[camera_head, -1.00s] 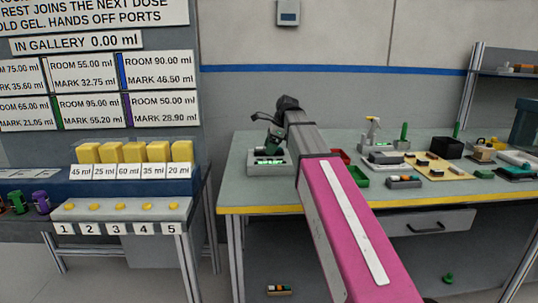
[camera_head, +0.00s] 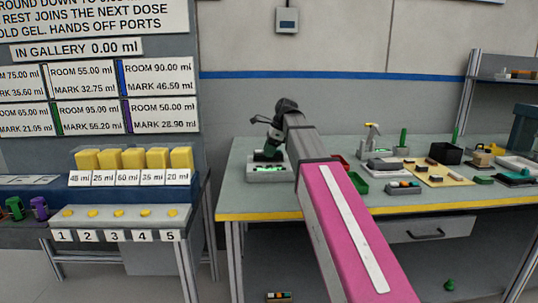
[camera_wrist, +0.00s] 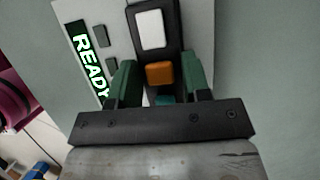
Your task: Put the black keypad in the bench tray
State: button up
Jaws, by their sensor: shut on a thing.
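My gripper (camera_wrist: 158,85) has green fingers and is shut on a black piece (camera_wrist: 172,58) with a white panel and an orange key. I cannot tell for certain whether this piece is the black keypad. It lies over a pale device (camera_wrist: 104,72) with a lit READY display. In the head view my gripper (camera_head: 268,153) is low over that device (camera_head: 268,173) at the left end of the bench. The held piece's lower end is hidden by the gripper. A green tray (camera_head: 358,184) is right of my arm, partly hidden; I cannot tell whether it is the bench tray.
The bench (camera_head: 240,200) holds a low device with coloured keys (camera_head: 403,187), a spray bottle (camera_head: 373,136), a black open box (camera_head: 446,153) and a yellow board (camera_head: 440,177). A rack with yellow blocks (camera_head: 122,160) stands left. Part of the bench front is clear.

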notch_tip(320, 180, up, 3)
jog(key=shift+a+f, duration=0.1)
jog(key=s+a+r, duration=0.3)
jog(key=a+r, duration=0.3)
jog(key=a, duration=0.5)
jog(key=shift+s+r, duration=0.3)
